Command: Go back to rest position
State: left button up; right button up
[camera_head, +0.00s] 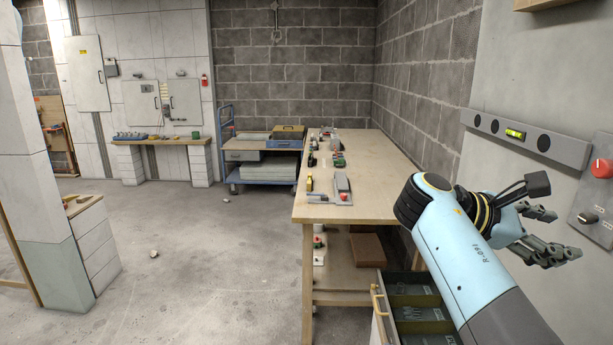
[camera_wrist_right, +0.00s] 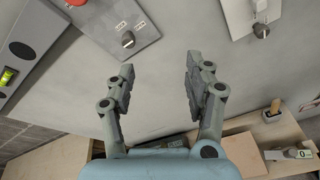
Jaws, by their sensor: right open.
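My right gripper (camera_head: 552,232) is at the right of the head view, at the end of my light blue arm, in front of the grey wall panel. In the right wrist view the right gripper (camera_wrist_right: 158,82) has its two grey fingers spread apart with nothing between them. It points toward the wall, near a grey plate with a black-and-silver knob (camera_wrist_right: 127,40). The fingers appear apart from the plate. My left gripper shows in neither view.
A long wooden workbench (camera_head: 375,185) with small tools stands at centre right. An open drawer (camera_head: 378,310) with green dividers sits below my right arm. A grey spirit level (camera_head: 480,121) is on the wall. A blue cart (camera_head: 262,172) stands behind. The floor at left is mostly clear.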

jog(key=s+f+m+t+y, duration=0.3)
jog(key=s+f+m+y, duration=0.3)
jog(key=s+f, duration=0.7)
jog(key=s+a+m+t+y, duration=0.2)
jog(key=s+a+m+y, duration=0.2)
jog(key=s+a+y, duration=0.65)
jog(key=s+d+f+g+h+b, duration=0.15)
jog(key=f+b, duration=0.25)
jog(key=f, duration=1.3)
jog(key=s+f+h+b, duration=0.1)
jog(key=s+f+b, duration=0.2)
jog(key=f, duration=1.3)
jog(key=s+f+g+b, duration=0.1)
jog(key=s+f+b, duration=0.4)
jog(key=s+f, duration=1.3)
notch_tip(320, 180, down, 4)
jog(key=shift+d+r+m+b, duration=0.1)
jog(key=shift+d+m+b, duration=0.2)
jog(key=shift+b, duration=0.1)
